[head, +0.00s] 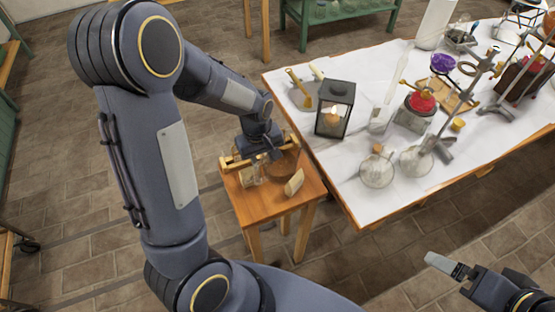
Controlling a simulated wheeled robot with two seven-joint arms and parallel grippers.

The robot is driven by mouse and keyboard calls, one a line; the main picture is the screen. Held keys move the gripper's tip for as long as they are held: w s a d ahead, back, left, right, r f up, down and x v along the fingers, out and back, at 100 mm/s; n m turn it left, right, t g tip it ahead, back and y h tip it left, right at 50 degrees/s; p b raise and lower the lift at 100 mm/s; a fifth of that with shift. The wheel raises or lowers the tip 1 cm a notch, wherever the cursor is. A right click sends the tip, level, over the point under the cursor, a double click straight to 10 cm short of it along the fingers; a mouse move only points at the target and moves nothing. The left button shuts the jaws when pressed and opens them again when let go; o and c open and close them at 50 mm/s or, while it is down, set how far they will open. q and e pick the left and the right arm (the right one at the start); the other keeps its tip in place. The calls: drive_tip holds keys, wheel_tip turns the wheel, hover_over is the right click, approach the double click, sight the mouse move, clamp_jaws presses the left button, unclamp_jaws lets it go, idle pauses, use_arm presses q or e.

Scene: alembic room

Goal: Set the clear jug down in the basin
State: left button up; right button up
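A small wooden stool (262,206) stands left of the long table. A brown, copper-like basin (284,165) sits on it, partly hidden by my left gripper. A small clear glass vessel, which looks like the clear jug (250,176), shows at the basin's left side, just below the gripper; I cannot tell whether it is inside or beside the basin. My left gripper (258,158) points down over the stool top, close to the jug; whether its fingers are shut on it is unclear. My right gripper (446,266) is at lower right, away from everything; its opening is unclear.
A tan block (294,182) lies at the stool's right edge. The white-covered table (350,185) holds a lantern (335,109), round glass flasks (377,171), a red-topped burner (421,103) and metal stands. A green bench (335,16) stands behind. The floor in front is clear.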

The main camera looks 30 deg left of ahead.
use_arm(q)
clamp_jaws()
idle(1.3)
